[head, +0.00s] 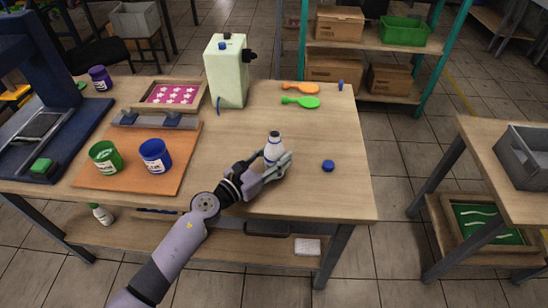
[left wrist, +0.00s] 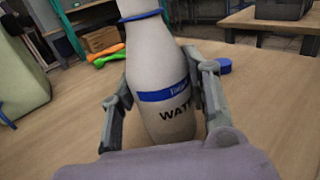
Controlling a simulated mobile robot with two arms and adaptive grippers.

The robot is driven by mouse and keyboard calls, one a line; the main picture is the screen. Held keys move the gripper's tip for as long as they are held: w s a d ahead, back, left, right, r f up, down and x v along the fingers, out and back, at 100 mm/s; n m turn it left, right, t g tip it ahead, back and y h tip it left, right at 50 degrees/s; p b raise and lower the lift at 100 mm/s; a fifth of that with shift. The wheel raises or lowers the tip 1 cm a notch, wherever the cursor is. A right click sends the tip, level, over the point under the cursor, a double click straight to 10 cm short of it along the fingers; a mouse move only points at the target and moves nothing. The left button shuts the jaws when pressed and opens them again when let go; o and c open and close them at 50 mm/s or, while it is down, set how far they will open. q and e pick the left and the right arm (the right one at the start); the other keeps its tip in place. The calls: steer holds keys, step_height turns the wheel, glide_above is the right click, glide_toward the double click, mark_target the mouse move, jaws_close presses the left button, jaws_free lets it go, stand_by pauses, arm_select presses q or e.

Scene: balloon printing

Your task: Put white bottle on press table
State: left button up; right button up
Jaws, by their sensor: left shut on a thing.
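The white bottle (head: 273,148) with a blue band stands upright on or just above the wooden table (head: 350,190); I cannot tell if its base touches. My left gripper (head: 277,160) is shut on it. In the left wrist view the bottle (left wrist: 163,75) sits between the two fingers (left wrist: 160,105), its label partly reading "WAT". The blue press (head: 45,110) stands at the table's left end. My right gripper is not in view.
A blue cap (head: 328,165) lies right of the bottle. Green (head: 105,157) and blue (head: 155,155) jars stand on an orange board. The table's right front is clear.

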arm_select(q)
steer(key=shift+f, duration=0.1)
steer(key=o, duration=1.3)
steer(key=shift+r, duration=0.3)
steer(key=v, duration=0.3)
steer(key=b+v, duration=0.1)
steer(key=v, duration=0.3)
steer(key=b+v, duration=0.1)
steer(key=v, duration=0.3)
steer(key=shift+s+f, duration=0.1)
steer(key=shift+f, duration=0.15)
steer(key=shift+s+a+r, duration=0.2)
steer(key=shift+s+a, duration=0.1)
steer(key=shift+s, duration=0.1)
